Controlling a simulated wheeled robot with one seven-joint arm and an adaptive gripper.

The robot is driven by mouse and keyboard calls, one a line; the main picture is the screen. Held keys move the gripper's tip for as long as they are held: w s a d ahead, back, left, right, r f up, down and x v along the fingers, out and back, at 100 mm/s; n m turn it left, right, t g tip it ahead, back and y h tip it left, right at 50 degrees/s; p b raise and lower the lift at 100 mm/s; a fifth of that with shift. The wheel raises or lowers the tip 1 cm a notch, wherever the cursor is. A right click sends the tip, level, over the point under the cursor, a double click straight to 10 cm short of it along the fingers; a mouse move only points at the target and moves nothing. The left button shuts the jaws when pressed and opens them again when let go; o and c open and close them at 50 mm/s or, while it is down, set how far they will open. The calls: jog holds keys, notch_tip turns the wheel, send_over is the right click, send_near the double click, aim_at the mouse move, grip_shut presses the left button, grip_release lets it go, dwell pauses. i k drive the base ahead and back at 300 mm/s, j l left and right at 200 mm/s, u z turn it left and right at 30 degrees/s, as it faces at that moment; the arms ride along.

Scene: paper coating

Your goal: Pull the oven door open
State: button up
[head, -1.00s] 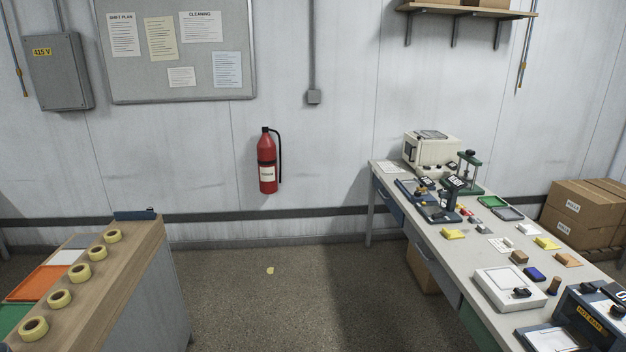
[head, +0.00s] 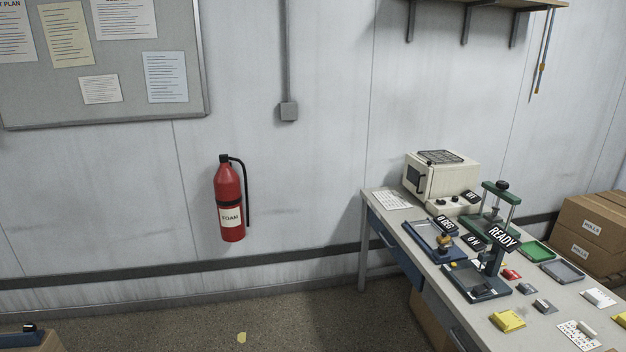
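The oven (head: 455,177) is a cream box at the far left end of the long workbench, against the wall, in the head view. Its door (head: 413,178), with a dark window and a handle, is on the left-facing side and looks shut. A small dark label reading "OFF" (head: 472,197) is by its lower front. My gripper is not in view.
The workbench (head: 459,303) runs along the right, with a green press (head: 500,208), a blue device labelled "READY" (head: 483,272) and trays on it. A fire extinguisher (head: 230,200) hangs on the wall. Cartons (head: 588,235) stand at right.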

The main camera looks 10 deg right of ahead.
aim_at(417, 176)
jog(key=i+z, duration=0.4)
jog(key=i, duration=0.35)
jog(key=i+j+z, duration=0.2)
jog(key=i+z, duration=0.25)
jog(key=i, duration=0.25)
jog(key=i+j, duration=0.1)
jog(key=i, duration=0.3)
jog(key=i+j+z, duration=0.1)
jog(key=i, duration=0.3)
jog(key=i+j+z, duration=0.1)
jog(key=i, duration=0.3)
jog(key=j, duration=0.1)
